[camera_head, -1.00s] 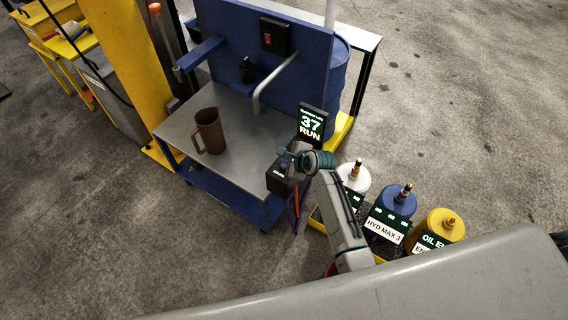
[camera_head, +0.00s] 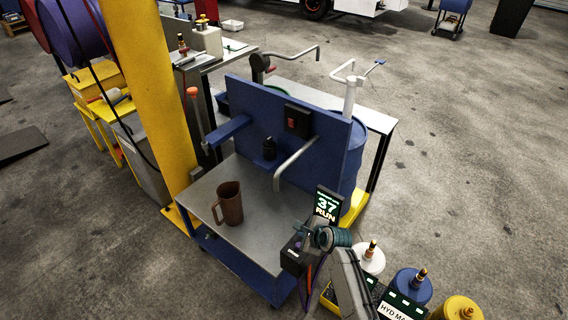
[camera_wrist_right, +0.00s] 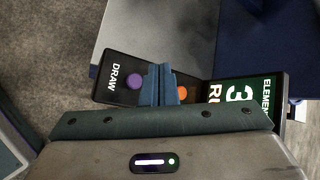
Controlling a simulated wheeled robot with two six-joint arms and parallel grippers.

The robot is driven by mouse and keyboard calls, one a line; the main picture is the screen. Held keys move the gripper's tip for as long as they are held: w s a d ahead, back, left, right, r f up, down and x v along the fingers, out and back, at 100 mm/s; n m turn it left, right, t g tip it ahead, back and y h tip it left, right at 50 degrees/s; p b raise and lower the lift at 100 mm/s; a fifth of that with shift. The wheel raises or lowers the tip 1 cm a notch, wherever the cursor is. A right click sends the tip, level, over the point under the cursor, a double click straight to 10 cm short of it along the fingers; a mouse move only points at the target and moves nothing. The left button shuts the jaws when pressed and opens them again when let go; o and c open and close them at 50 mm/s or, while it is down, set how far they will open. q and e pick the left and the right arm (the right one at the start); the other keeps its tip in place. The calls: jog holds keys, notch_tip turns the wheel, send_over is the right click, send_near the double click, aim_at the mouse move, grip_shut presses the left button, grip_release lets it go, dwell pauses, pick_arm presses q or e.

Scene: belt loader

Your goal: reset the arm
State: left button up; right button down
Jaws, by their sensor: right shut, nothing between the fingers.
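My right gripper (camera_head: 312,237) is shut and empty. It hovers close to a black control box (camera_head: 294,256) at the front right corner of the cart's grey top. In the right wrist view its closed fingertips (camera_wrist_right: 160,84) lie over the box's panel (camera_wrist_right: 116,78), between a purple button (camera_wrist_right: 134,78) marked DRAW and an orange button (camera_wrist_right: 183,92). I cannot tell whether they touch the panel. A display reading 37 RUN (camera_head: 328,204) stands beside the box. My left gripper is out of view.
White, blue and yellow containers (camera_head: 411,285) stand to the right. A yellow post (camera_head: 150,90) rises at the left. Open floor lies at right.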

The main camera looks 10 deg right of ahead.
jog(key=s+d+r+n+g+h, duration=0.15)
jog(key=s+d+r+n, duration=0.45)
jog(key=s, duration=0.6)
jog(key=s+d+r+n+g+h, duration=0.1)
jog(key=s+d+r+n+h, duration=0.15)
jog(key=s+n, duration=0.8)
jog(key=s+d+r+n+g+h, duration=0.1)
jog(key=s+d+r+n+g, duration=0.3)
jog(key=s, duration=0.9)
jog(key=s+d+f+n+b, duration=0.1)
jog(key=d+f+n+b, duration=0.2)
jog(key=f, duration=3.2)
jog(key=s+d+f+m+b, duration=0.1)
jog(key=s+d+f, duration=0.1)
jog(key=s+f, duration=1.6)
jog(key=shift+f, duration=0.75)
